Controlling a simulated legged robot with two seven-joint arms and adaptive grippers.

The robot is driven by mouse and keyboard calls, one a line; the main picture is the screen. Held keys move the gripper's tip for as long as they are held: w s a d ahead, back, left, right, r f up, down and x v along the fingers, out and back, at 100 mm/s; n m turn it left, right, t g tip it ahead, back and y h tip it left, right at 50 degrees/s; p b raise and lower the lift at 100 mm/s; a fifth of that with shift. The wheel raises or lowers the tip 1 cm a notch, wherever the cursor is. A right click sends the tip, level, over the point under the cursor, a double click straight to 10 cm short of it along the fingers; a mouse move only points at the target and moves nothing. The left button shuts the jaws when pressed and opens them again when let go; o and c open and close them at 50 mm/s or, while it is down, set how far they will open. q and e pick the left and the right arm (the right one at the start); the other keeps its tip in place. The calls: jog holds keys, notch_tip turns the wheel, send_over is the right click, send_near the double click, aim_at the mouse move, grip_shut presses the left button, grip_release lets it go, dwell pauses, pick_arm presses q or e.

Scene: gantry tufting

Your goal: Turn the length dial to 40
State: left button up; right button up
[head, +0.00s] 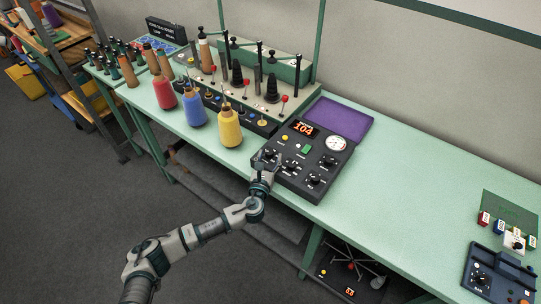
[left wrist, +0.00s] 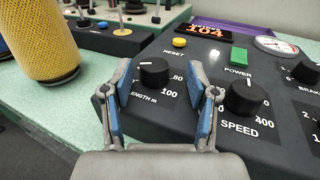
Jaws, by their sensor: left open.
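Other marks are hidden or too small to read. My left gripper (left wrist: 168,82) is open, with one blue-padded finger on each side of the dial, apart from it as far as I can tell. In the head view my left gripper (head: 266,162) is at the panel's left front corner and covers the length dial. My right gripper is not in view.
The speed dial (left wrist: 245,97) is close to the right finger. A yellow reset button (left wrist: 180,43), a green power button (left wrist: 239,55) and a red display (head: 303,127) reading 104 lie behind. A yellow thread cone (head: 230,127) stands left of the panel.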

pick_arm(q)
jog(key=shift+w+a, duration=0.1)
jog(key=shift+w, duration=0.65)
jog(key=shift+w+a, duration=0.1)
jog(key=shift+a, duration=0.05)
jog(key=shift+d, duration=0.25)
grip_shut()
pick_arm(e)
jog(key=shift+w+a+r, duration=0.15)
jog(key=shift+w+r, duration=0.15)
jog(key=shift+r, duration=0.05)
pick_arm(q)
jog(key=shift+a, duration=0.15)
